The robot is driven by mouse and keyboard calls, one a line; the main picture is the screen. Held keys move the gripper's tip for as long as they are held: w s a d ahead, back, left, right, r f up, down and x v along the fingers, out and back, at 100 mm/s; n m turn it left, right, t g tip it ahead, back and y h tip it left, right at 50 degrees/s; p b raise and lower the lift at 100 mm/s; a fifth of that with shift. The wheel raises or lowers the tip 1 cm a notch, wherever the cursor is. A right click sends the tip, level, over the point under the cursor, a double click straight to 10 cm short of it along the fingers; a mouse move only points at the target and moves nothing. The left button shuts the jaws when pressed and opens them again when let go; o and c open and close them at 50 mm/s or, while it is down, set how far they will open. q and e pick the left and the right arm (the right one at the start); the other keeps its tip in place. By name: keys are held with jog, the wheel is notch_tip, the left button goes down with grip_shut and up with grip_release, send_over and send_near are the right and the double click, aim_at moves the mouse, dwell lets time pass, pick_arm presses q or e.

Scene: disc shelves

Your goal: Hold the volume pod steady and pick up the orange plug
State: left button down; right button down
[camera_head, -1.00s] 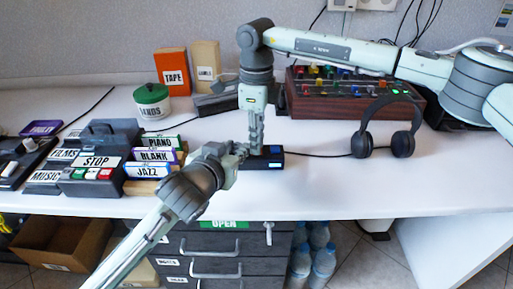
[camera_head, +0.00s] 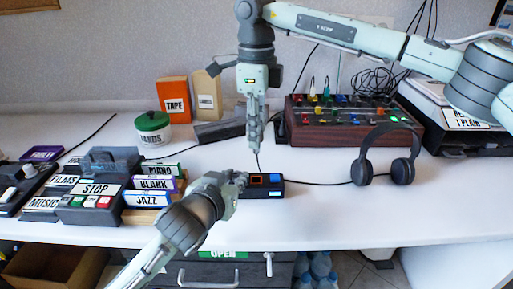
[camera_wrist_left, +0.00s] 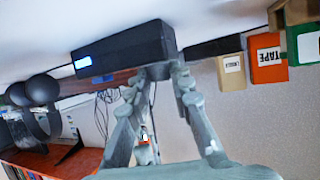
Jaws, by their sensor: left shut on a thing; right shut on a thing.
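The volume pod (camera_head: 267,190) is a small black box on the white table, with an orange-rimmed square (camera_head: 257,180) and a blue patch (camera_head: 275,178) on top. My left gripper (camera_head: 240,181) is shut on the pod's left end. The left wrist view shows the fingertips (camera_wrist_left: 160,70) closed at one end of the pod (camera_wrist_left: 125,50). My right gripper (camera_head: 256,150) points down above the pod, apart from it. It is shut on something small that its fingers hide. A thin dark line runs from its fingertips down to the pod. I cannot make out the orange plug clearly.
Headphones (camera_head: 360,172) stand to the right, and a cable runs between them and the pod. A mixer (camera_head: 340,133) with coloured knobs is behind. The table's front edge is close.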

jog(key=shift+r, duration=0.2)
pick_arm(q)
jog(key=c, duration=1.3)
grip_release()
